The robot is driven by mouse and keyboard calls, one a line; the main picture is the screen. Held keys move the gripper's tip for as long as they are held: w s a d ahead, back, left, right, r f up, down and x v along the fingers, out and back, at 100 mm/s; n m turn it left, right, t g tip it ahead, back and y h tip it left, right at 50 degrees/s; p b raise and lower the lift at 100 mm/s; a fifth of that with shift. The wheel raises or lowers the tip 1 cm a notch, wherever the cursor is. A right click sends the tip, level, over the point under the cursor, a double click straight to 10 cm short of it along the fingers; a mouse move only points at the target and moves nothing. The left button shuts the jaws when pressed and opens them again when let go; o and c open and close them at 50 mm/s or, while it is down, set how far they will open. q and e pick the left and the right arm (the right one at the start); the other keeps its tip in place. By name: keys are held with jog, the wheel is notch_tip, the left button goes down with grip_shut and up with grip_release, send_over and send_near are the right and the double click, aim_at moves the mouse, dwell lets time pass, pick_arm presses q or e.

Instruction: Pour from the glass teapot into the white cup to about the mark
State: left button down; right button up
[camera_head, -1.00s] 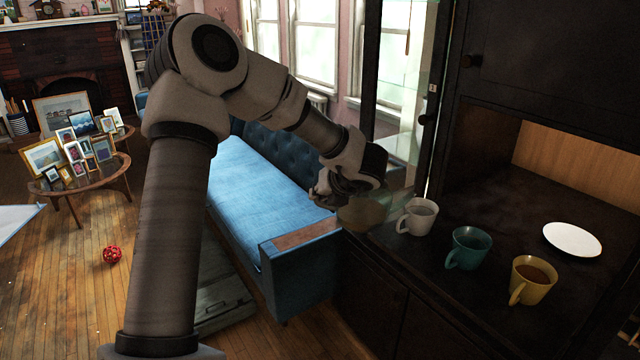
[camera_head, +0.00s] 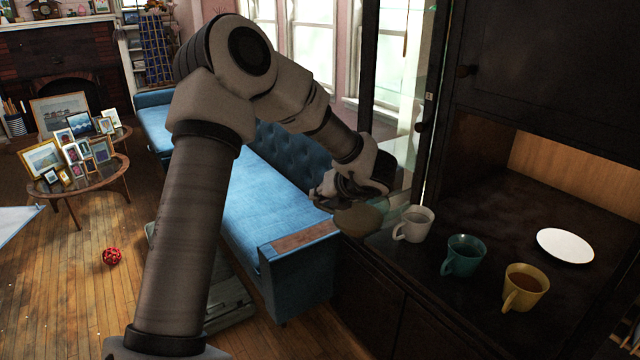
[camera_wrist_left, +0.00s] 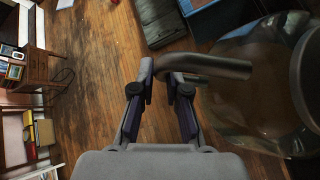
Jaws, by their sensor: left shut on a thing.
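My left gripper (camera_head: 345,190) is shut on the handle of the glass teapot (camera_head: 360,219). In the left wrist view its fingers (camera_wrist_left: 163,88) close around the dark handle bar, and the teapot's clear round body (camera_wrist_left: 250,85), brownish inside, is at the right. In the head view the gripper partly hides the teapot, so its spout and tilt cannot be told. The white cup (camera_head: 415,223) stands upright on the dark cabinet shelf (camera_head: 400,262), just right of the teapot, handle to the left. Its fill level and mark cannot be made out. My right gripper is out of view.
A teal cup (camera_head: 463,256) and a yellow cup (camera_head: 525,287) with brown liquid stand nearer on the shelf. A white plate (camera_head: 565,246) lies behind them at right. A glass cabinet door (camera_head: 400,150) is close behind the gripper. A blue sofa (camera_head: 250,180) is left of the cabinet.

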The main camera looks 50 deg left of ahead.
pick_arm(q)
jog(key=r+p, duration=0.1)
jog(key=p, duration=0.1)
jog(key=w+r+p, duration=0.1)
jog(key=shift+d+r+m+g+y+p, duration=0.25)
jog(key=shift+r+m+g+y+p, duration=0.05)
jog(key=shift+m+g+y, duration=0.1)
dwell(0.6)
jog(key=shift+r, duration=0.15)
dwell(0.5)
jog(key=shift+w+d+r, duration=0.1)
jog(key=shift+d+r, duration=0.05)
jog(key=shift+r, duration=0.15)
jog(key=shift+w+r+p, duration=0.1)
jog(key=shift+r+p, duration=0.2)
jog(key=shift+p, duration=0.1)
dwell(0.5)
jog(key=shift+w+d+r+g+y, duration=0.1)
jog(key=shift+d+r+g+y, duration=0.05)
jog(key=shift+g+y, duration=0.15)
jog(key=shift+w+r, duration=0.15)
jog(key=shift+r, duration=0.2)
dwell(0.5)
jog(key=shift+w+d+r+m+y+p, duration=0.15)
jog(key=shift+w+r+m+p, duration=0.05)
jog(key=shift+r+p, duration=0.15)
jog(key=shift+w+d+r+m+y+p, duration=0.1)
jog(key=shift+w+r+m+y+p, duration=0.1)
jog(key=shift+r, duration=0.1)
dwell(1.5)
